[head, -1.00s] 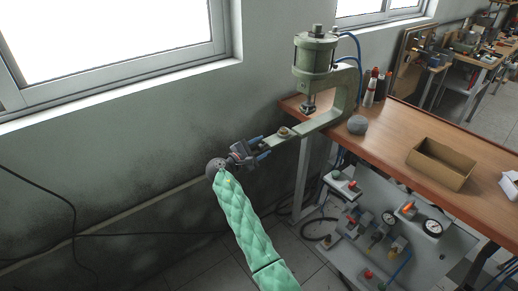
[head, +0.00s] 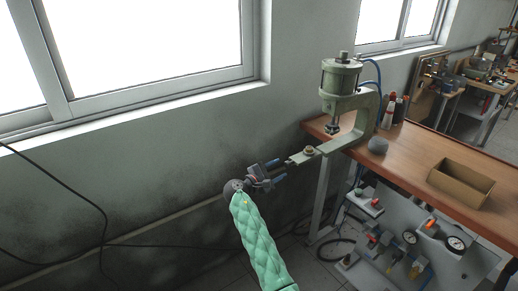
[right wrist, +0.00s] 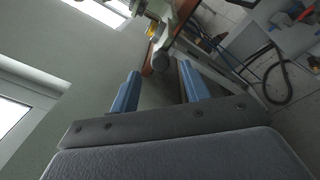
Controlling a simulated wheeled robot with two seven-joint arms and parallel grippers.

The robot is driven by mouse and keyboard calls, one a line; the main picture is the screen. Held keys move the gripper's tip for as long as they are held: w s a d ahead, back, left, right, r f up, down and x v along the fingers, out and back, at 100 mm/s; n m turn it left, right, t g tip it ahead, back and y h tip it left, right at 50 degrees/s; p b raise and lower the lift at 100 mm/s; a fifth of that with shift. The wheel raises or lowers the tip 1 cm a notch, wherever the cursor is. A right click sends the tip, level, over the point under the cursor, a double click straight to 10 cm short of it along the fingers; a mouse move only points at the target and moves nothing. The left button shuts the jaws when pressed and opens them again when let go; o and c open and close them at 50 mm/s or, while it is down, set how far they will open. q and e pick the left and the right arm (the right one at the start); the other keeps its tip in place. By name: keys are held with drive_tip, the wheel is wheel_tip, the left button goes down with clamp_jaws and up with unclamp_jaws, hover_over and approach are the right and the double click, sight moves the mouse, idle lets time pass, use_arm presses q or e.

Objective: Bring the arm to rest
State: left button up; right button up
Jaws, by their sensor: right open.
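My right arm, in a quilted green sleeve, reaches up from the bottom of the head view. Its right gripper (head: 278,172) is open and empty, just left of the low front end of the pneumatic press (head: 342,88). In the right wrist view the two blue fingers (right wrist: 158,92) stand apart with nothing between them. The press end shows beyond them in that view; I cannot tell the exact gap. My left gripper is not in view.
The wooden bench (head: 415,152) carries the press, a grey ball (head: 378,145), several small bottles (head: 394,112) and an open cardboard box (head: 461,184). A panel with gauges (head: 410,237) stands below. A grey wall with windows is at left. Black cables hang along it.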

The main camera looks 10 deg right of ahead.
drive_tip(key=shift+a+m, duration=0.1)
drive_tip(key=shift+m, duration=0.5)
drive_tip(key=w+a+f+m+t+y, duration=0.2)
drive_tip(key=w+a+f+m+y, duration=0.25)
drive_tip(key=m+y, duration=0.2)
drive_tip(key=s+a+f+m+g+y, duration=0.1)
drive_tip(key=s+a+f+m+y, duration=0.2)
drive_tip(key=s+f, duration=0.55)
drive_tip(key=s+a+f+m+g+y, duration=0.1)
drive_tip(key=s+a+f+y, duration=0.35)
drive_tip(key=f, duration=0.75)
drive_tip(key=s+d+f+g+y, duration=0.1)
drive_tip(key=s+f+g, duration=0.1)
drive_tip(key=s+f, duration=0.7)
drive_tip(key=s+d+f+g, duration=0.2)
drive_tip(key=s+f, duration=0.7)
drive_tip(key=s, duration=1.4)
drive_tip(key=s+d+f+g+y, duration=0.1)
drive_tip(key=s+f+g, duration=0.2)
drive_tip(key=s+f, duration=0.6)
drive_tip(key=s, duration=0.8)
drive_tip(key=shift+d+y, duration=0.25)
drive_tip(key=shift+y, duration=0.05)
drive_tip(key=shift+m, duration=0.25)
